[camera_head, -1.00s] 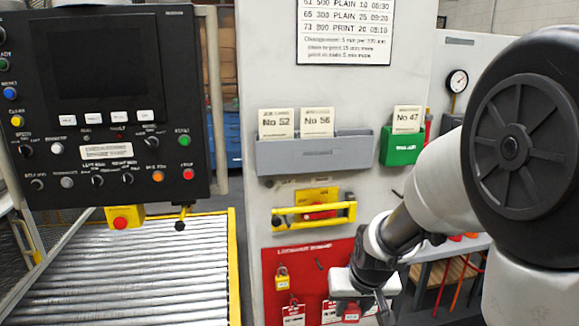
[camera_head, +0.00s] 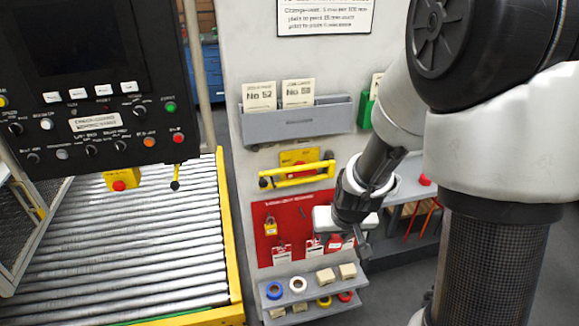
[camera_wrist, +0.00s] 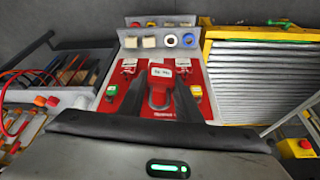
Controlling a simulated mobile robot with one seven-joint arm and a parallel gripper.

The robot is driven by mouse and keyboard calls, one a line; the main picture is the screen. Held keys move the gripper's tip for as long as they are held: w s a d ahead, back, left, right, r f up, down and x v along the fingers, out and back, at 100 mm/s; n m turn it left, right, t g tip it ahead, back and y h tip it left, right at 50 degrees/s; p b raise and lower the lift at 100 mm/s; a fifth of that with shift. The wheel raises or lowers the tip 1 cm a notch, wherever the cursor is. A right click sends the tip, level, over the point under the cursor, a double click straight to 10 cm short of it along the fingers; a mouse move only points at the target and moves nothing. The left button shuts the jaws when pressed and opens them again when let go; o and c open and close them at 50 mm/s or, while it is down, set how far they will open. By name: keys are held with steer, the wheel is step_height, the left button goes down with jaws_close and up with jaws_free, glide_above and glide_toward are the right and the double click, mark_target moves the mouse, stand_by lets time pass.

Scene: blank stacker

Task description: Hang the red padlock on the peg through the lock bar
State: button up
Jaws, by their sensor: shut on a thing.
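The red padlock (camera_head: 336,241) is in front of the lower right of the red lockout board (camera_head: 290,215). In the wrist view the padlock (camera_wrist: 161,76) has a white label and its shackle points toward the camera. My gripper (camera_wrist: 159,92) has a finger on each side of it and is shut on it. In the head view my gripper (camera_head: 362,246) is at the board's right edge, partly behind my wrist. The yellow lock bar (camera_head: 297,177) runs across the grey panel above the board, below a yellow plate (camera_head: 301,157). The peg is too small to make out.
A yellow padlock (camera_head: 270,226) and a green padlock (camera_wrist: 111,90) hang on the board, with tags (camera_head: 281,251) below. A shelf (camera_head: 310,291) with tape rolls and blocks is underneath. A grey card holder (camera_head: 297,121) is above the bar. A roller conveyor (camera_head: 130,250) is left.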

steer(key=w+f+n+b, duration=0.1)
steer(key=w+f+b, duration=0.2)
steer(key=f+b, duration=0.5)
steer(key=w+a+f+n+y+b, duration=0.1)
steer(key=w+f+b, duration=0.1)
steer(key=f+b, duration=0.6)
steer(key=b, duration=0.4)
steer(key=shift+w+a+f+b, duration=0.15)
steer(key=shift+w+b, duration=0.25)
